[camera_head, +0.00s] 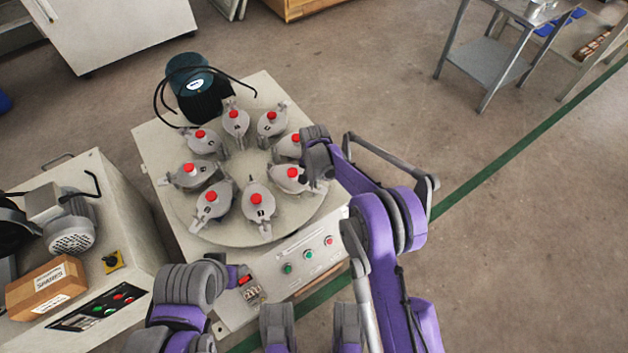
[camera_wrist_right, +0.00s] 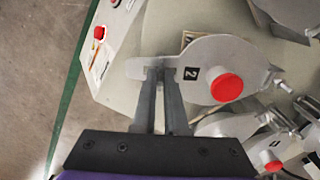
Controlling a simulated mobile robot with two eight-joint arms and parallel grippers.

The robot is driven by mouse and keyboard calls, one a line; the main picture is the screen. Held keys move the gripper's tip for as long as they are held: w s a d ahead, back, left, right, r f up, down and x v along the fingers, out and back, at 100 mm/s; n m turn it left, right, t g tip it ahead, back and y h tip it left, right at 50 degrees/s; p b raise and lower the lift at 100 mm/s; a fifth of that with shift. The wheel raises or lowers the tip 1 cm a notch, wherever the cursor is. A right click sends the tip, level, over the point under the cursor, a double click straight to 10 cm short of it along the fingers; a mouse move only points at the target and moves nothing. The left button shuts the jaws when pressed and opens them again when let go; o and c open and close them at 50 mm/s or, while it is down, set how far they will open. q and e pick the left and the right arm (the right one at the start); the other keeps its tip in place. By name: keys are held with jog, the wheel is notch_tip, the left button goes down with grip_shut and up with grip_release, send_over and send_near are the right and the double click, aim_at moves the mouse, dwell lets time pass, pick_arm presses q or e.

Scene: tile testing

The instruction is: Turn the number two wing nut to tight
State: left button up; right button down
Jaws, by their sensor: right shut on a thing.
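The number two pot (camera_wrist_right: 212,68) is a grey lidded jar with a red knob and a black "2" label. In the right wrist view, my right gripper (camera_wrist_right: 160,72) is shut on the grey lug with the wing nut (camera_wrist_right: 150,68) at the left end of its lid. The fingers largely hide the nut, so its tightness cannot be seen. In the head view this pot (camera_head: 288,179) appears at the right of the round turntable, with my right wrist beside it. My left arm shows at the lower left; its fingers do not show.
Several similar pots with red knobs ring the turntable (camera_head: 240,237), close to my right gripper. A dark motor (camera_head: 195,97) with black cables stands behind. The front panel has buttons and a switch (camera_head: 247,282). Another machine with a wooden box (camera_head: 47,287) stands at left. Open floor lies at right.

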jog(key=c, duration=1)
grip_release()
jog(key=shift+o, duration=0.2)
notch_tip(320, 180, up, 11)
jog(key=p, duration=0.2)
jog(key=shift+p, duration=0.3)
